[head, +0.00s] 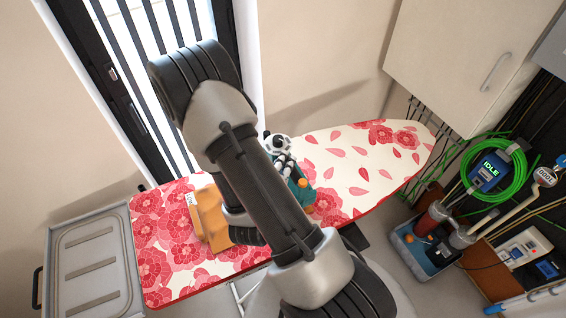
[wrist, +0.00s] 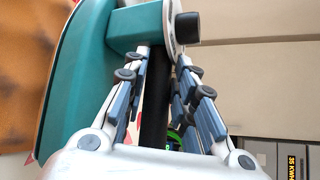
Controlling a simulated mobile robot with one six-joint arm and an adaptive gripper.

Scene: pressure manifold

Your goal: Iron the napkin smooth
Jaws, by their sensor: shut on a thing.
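The orange napkin (head: 208,222) lies on the left part of the ironing board (head: 345,200), partly hidden behind my arm. A brown-orange surface, likely the napkin, fills the left edge of the wrist view (wrist: 28,50). The teal iron (head: 301,193) is right of the napkin, over the middle of the board, partly covered by my arm and gripper. My gripper (head: 283,160) is shut on the iron's dark handle. In the wrist view the handle runs between the fingers, beside the teal body (wrist: 85,85). The iron's soleplate contact with the board is hidden.
A grey tray-like rest (head: 92,262) adjoins the board's left end. A blue bin (head: 425,250) with cylinders stands at the right, below green coiled hose (head: 519,165) and wall devices. A cabinet (head: 465,55) hangs above. The board's right end is clear.

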